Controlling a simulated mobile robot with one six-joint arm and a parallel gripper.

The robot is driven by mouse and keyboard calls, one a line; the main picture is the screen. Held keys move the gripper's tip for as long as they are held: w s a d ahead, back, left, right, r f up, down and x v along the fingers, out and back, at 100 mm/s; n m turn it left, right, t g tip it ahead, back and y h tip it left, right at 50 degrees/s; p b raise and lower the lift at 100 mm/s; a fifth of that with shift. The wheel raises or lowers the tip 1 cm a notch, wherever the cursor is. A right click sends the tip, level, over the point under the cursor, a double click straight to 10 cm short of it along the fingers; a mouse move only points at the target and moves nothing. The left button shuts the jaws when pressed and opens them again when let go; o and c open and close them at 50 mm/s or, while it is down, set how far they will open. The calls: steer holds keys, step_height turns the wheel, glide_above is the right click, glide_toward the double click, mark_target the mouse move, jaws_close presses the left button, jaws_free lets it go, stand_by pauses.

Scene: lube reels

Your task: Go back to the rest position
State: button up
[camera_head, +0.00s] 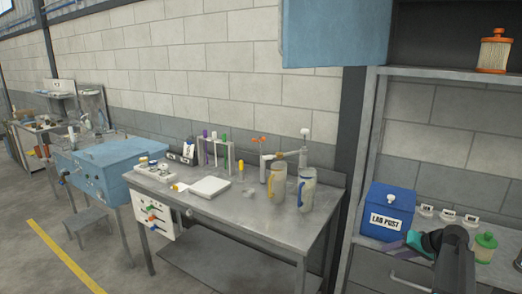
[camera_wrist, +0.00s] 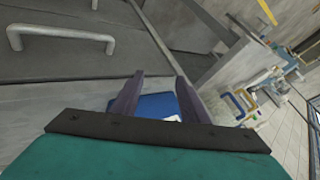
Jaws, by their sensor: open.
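My gripper (camera_head: 393,245) is at the lower right in the head view, with a teal body and purple fingers, close in front of the blue LAB POST box (camera_head: 388,208). In the wrist view my gripper (camera_wrist: 160,82) has its two purple fingers spread apart with nothing held between them. Part of the blue box (camera_wrist: 155,105) shows beyond and between the fingers. I cannot tell whether the fingers touch the box.
An orange-capped filter (camera_head: 494,52) sits on the shelf above. A metal bench (camera_head: 260,222) holds jugs (camera_head: 306,190). A drawer handle (camera_wrist: 62,35) is near my gripper.

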steer(key=s+a+f+n+g+b, duration=0.1)
steer(key=s+a+f+g, duration=0.45)
steer(key=a+f, duration=0.9)
steer(key=s+a+f+n+g+b, duration=0.1)
steer(key=s+a+f+g, duration=0.1)
steer(key=s+a+f, duration=0.95)
steer(key=s+a+f+n+g+h, duration=0.1)
steer(key=s+a+f+g, duration=0.1)
steer(key=s+a+f, duration=0.2)
steer(key=s+a+f+n+g+h+b, duration=0.1)
steer(key=s+a+f, duration=0.3)
steer(key=s+f, duration=0.5)
steer(key=s+a+f+g+h, duration=0.1)
steer(key=s+a+f+g, duration=0.2)
steer(key=s, duration=0.8)
step_height(320, 180, down, 3)
steer(key=shift+s+a+f+n+b, duration=0.2)
steer(key=shift+s+a+n+b, duration=0.15)
steer(key=shift+a, duration=0.6)
steer(key=shift+c, duration=1.1)
